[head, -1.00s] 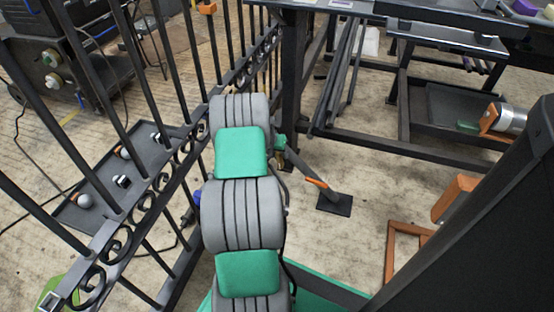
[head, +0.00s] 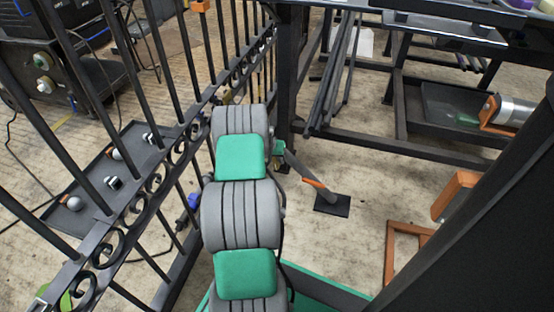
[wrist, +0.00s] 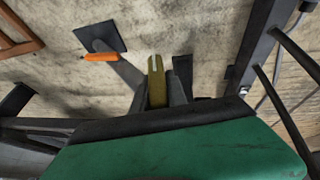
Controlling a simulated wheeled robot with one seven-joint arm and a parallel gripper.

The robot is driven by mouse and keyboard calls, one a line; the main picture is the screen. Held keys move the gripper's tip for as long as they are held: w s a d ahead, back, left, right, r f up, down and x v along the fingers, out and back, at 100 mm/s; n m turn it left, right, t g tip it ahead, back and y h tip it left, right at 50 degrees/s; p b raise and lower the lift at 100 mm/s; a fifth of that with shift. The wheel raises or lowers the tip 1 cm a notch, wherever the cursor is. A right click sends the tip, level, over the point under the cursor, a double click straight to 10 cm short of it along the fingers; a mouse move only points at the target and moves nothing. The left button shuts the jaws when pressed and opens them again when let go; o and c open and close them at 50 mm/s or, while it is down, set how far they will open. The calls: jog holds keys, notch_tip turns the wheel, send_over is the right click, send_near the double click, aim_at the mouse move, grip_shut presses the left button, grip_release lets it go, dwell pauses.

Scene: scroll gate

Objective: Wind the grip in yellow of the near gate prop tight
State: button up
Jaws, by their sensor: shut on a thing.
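The near gate prop is a slanted grey bar with an orange collar (head: 314,184) and a flat dark foot plate (head: 332,205) on the floor. In the wrist view the foot plate (wrist: 101,36) is at the upper left, with the orange part (wrist: 100,57) beside it. The yellow grip (wrist: 156,78) stands between the fingers of my gripper (wrist: 159,90), which is shut on it. Its lower end is hidden by my green wrist housing. In the head view my arm mostly hides the gripper and the grip.
A black scroll gate (head: 135,205) runs along the left of my arm. Behind it a dark tray (head: 110,178) holds several small parts. A dark workbench frame (head: 400,160) stands at the back right. An orange frame (head: 392,245) is at the right. Floor around the foot plate is clear.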

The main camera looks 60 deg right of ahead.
jog(key=shift+g, duration=0.3)
grip_shut()
jog(key=shift+f+g, duration=0.1)
jog(key=shift+g, duration=0.4)
jog(key=shift+s+n+g+h, duration=0.1)
jog(key=shift+n+g+h, duration=0.5)
jog(key=shift+g, duration=1.3)
